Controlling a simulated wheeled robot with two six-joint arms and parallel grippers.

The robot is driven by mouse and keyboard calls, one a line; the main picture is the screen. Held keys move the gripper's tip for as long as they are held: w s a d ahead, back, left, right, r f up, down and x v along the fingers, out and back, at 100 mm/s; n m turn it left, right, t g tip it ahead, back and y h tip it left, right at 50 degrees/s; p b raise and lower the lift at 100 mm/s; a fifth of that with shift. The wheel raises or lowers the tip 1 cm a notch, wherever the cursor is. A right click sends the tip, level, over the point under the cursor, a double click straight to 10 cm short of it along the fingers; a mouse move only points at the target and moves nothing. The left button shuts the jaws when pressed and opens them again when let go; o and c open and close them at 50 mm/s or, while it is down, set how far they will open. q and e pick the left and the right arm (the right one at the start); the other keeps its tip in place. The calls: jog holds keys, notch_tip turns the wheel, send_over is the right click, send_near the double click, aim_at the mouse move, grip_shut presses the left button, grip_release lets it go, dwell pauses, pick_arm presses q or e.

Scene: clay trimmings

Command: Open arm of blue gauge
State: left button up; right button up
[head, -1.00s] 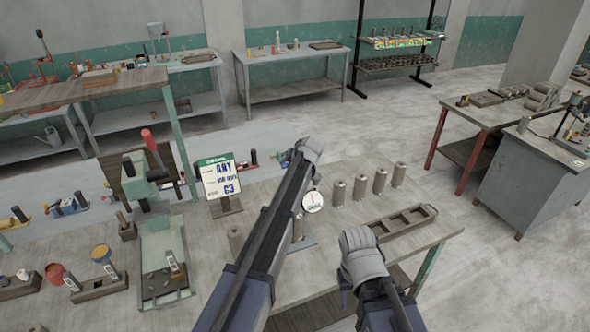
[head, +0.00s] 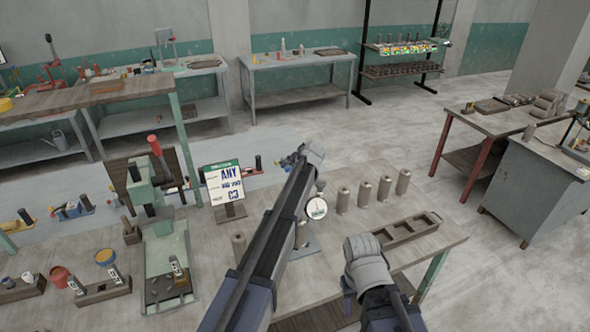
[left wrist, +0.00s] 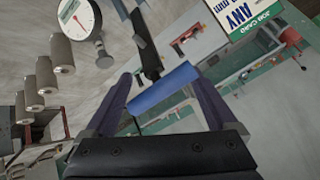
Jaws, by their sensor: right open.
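The gauge's round white dial (head: 317,208) stands on the near bench beside my left forearm, and the dial also shows at the top of the left wrist view (left wrist: 78,14). A blue bar-shaped grip (left wrist: 163,88) lies slantwise between the spread fingers of my left gripper (left wrist: 160,100), below a black lever (left wrist: 145,45). I cannot tell if a finger touches the grip. In the head view my left gripper (head: 312,154) is past the dial, and my forearm hides much of the gauge's stand. My right gripper (head: 364,258) is open and empty near the bench's front.
Several grey cylinders (head: 364,193) stand in a row right of the dial. A wooden compartment tray (head: 410,238) lies at the bench's right. A job card (head: 224,183) stands left of my left forearm, and a green press (head: 148,187) is further left.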

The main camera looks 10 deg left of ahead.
pick_arm(q)
jog(key=shift+d+r, duration=0.1)
jog(key=p+v, duration=0.5)
jog(key=v, duration=0.2)
jog(key=shift+s+r+p, duration=0.2)
jog(key=shift+r+p, duration=0.05)
jog(key=shift+p, duration=0.15)
jog(key=s+d+f+m+g+h+b, duration=0.1)
jog(key=s+f+b, duration=0.6)
jog(key=s, duration=0.7)
jog(key=s+d+f+m+g+h+b, duration=0.1)
jog(key=s+d+f+g+b, duration=0.3)
jog(key=s+f, duration=0.7)
jog(key=s+d+f+m+g+h+b, duration=0.1)
jog(key=s+d+f+b, duration=0.5)
jog(key=s, duration=1.1)
notch_tip(320, 180, down, 3)
jog(key=m+g+b, duration=0.1)
jog(key=b, duration=0.3)
jog(key=shift+h+b, duration=0.3)
